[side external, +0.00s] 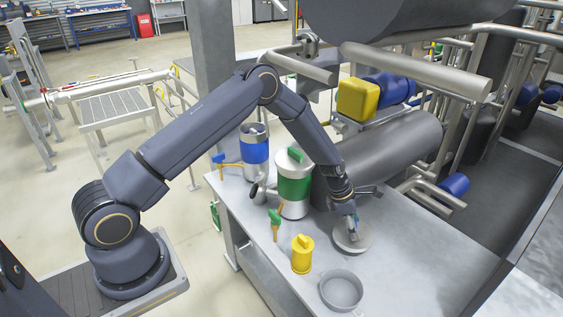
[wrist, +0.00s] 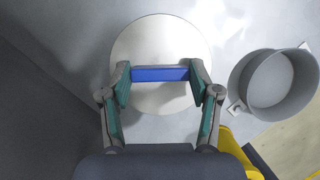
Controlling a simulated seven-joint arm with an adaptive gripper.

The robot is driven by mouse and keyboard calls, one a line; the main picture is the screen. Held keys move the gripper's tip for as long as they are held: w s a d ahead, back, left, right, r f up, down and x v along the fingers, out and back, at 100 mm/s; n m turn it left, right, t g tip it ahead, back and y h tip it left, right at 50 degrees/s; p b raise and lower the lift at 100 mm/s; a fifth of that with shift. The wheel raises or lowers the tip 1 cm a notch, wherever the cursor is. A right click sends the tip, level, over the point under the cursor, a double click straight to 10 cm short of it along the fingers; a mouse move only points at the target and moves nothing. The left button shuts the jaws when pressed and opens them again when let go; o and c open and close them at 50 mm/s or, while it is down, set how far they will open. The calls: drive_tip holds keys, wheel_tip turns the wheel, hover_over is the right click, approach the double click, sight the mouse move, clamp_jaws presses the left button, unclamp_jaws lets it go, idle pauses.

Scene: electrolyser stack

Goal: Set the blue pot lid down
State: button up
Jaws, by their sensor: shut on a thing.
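The blue pot lid is a round pale disc (wrist: 160,40) with a blue bar handle (wrist: 160,73) on top. In the wrist view my gripper (wrist: 160,78) is shut on the blue handle, one finger at each end. In the side view my gripper (side external: 353,218) points down over the lid (side external: 351,239), which is level and at or just above the grey bench top. I cannot tell whether its underside touches the bench. The handle is mostly hidden by the fingers there.
An open grey pot (side external: 341,291) stands near the bench's front edge; it also shows in the wrist view (wrist: 278,82). A yellow canister (side external: 302,255), a green-banded canister (side external: 294,187) and a blue-banded one (side external: 255,151) stand left. The bench right of the lid (side external: 430,260) is clear.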

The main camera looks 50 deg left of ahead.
drive_tip(key=shift+f, duration=1.6)
drive_tip(key=o, duration=1.3)
drive_tip(key=shift+f, duration=0.1)
